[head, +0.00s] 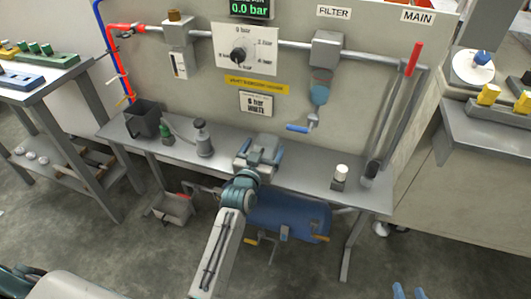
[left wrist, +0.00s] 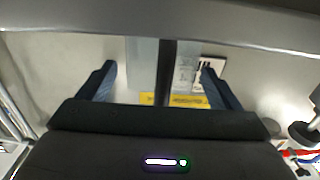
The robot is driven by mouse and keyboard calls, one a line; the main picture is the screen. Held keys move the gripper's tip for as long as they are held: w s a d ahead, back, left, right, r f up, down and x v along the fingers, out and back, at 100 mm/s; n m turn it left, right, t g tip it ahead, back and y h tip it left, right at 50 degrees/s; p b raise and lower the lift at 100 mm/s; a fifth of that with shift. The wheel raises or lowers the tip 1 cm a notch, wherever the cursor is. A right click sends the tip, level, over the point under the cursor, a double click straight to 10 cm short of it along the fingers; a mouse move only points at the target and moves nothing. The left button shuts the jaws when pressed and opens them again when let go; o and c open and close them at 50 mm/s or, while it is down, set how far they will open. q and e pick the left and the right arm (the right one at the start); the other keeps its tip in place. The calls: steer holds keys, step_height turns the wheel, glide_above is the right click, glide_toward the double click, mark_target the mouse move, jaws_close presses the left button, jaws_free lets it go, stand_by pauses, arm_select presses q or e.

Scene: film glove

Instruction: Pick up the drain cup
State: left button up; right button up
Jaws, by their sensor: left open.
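A dark grey, open-topped square cup (head: 140,122) stands upright on the left end of the bench in the head view. A second grey open container (head: 172,208) is low under the bench. I cannot tell for certain which is the drain cup. My left gripper (head: 260,154) is over the middle of the bench, well to the right of the dark cup and apart from it. In the left wrist view its jaws (left wrist: 161,86) are wide apart and nothing is held. My right gripper (head: 410,291) shows only its two separated blue fingertips at the bottom right edge.
A grey bottle (head: 203,140) and a green-topped bottle (head: 166,134) stand between the dark cup and my left gripper. A white-capped item (head: 340,176) is on the right. The panel (head: 350,110) rises behind the bench (head: 300,178); a blue tank (head: 290,216) lies below.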

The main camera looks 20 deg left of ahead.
arm_select(q)
steer(key=shift+w, duration=0.55)
steer(key=c, duration=1.1)
steer(key=shift+r, duration=0.1)
